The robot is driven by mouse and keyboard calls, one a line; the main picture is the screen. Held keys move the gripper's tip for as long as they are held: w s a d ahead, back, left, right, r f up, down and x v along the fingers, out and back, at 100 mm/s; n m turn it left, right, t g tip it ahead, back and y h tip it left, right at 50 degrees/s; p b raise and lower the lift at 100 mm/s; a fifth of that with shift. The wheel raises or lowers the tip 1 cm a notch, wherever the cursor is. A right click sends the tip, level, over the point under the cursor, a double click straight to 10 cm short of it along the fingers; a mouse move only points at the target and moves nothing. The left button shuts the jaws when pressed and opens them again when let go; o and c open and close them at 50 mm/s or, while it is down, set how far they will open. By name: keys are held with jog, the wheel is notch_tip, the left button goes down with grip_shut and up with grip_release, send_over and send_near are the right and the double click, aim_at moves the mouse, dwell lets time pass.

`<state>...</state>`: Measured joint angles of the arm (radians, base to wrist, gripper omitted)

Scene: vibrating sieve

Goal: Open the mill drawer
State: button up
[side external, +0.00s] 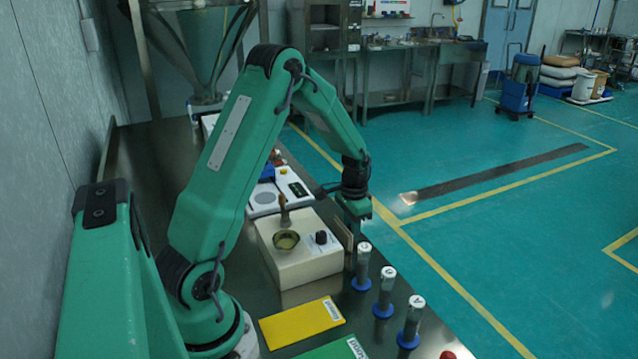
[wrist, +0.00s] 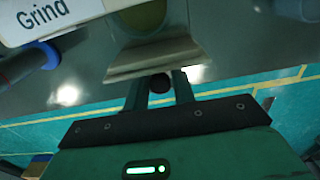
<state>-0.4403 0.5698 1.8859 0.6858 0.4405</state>
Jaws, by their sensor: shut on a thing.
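The mill (side external: 305,268) is a cream box with a brass bowl (side external: 286,240) and a dark knob on top. Its drawer front (side external: 343,235) is a brownish panel standing a little out from the box's right side. In the wrist view the metal drawer front (wrist: 155,62) spans the top middle, with part of an olive-toned interior (wrist: 142,22) behind it. My gripper (wrist: 160,82) is shut on the small dark drawer knob (wrist: 160,83). In the side view my gripper (side external: 353,212) is at the drawer front, its fingertips hard to make out.
Several clear jars with blue bases (side external: 385,293) stand at the bench's right edge, close to the drawer. A yellow labelled mat (side external: 302,322) lies in front of the mill. A white device (side external: 280,190) stands behind it. Open floor (side external: 470,250) lies right of the bench.

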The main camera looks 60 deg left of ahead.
jog(key=shift+w, duration=2.4)
dwell(0.9)
jog(key=shift+s, duration=0.25)
dwell(0.4)
jog(key=o, duration=0.6)
jog(key=shift+r, duration=0.15)
